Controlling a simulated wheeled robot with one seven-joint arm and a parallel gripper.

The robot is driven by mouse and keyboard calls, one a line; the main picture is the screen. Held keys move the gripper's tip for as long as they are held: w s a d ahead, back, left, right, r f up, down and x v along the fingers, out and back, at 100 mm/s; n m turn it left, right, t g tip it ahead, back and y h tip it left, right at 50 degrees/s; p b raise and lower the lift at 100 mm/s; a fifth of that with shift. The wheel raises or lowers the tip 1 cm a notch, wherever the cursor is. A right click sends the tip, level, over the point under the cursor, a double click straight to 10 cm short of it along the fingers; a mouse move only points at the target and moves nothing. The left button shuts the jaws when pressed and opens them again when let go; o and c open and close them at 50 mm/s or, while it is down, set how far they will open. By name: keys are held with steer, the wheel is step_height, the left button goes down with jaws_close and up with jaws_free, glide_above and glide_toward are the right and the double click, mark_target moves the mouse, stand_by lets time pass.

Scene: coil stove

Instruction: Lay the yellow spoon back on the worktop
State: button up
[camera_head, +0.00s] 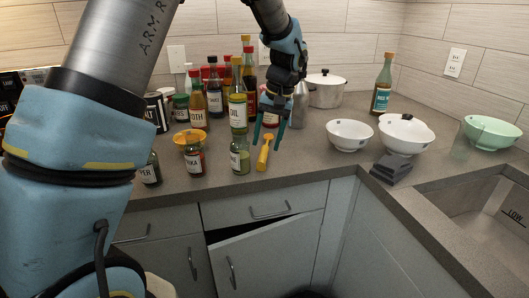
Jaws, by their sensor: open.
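The yellow spoon (263,156) is on the worktop (310,168) near its front edge. One end points toward the edge and the other toward the back. My gripper (268,139) points down over its far end, with its two teal fingers apart on either side. I cannot tell whether a finger touches the spoon. No gap between the spoon and the worktop is visible.
Several bottles and jars stand close left of my gripper, including a green-topped jar (240,158) beside the spoon. White bowls (349,137), dark sponges (391,168) and the sink (480,205) are to the right. A cabinet door (268,255) below stands partly open.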

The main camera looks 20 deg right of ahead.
steer(key=v, duration=0.7)
steer(key=shift+r+b, duration=0.4)
steer(key=shift+b, duration=0.05)
steer(key=shift+s+d, duration=0.1)
steer(key=shift+s, duration=0.05)
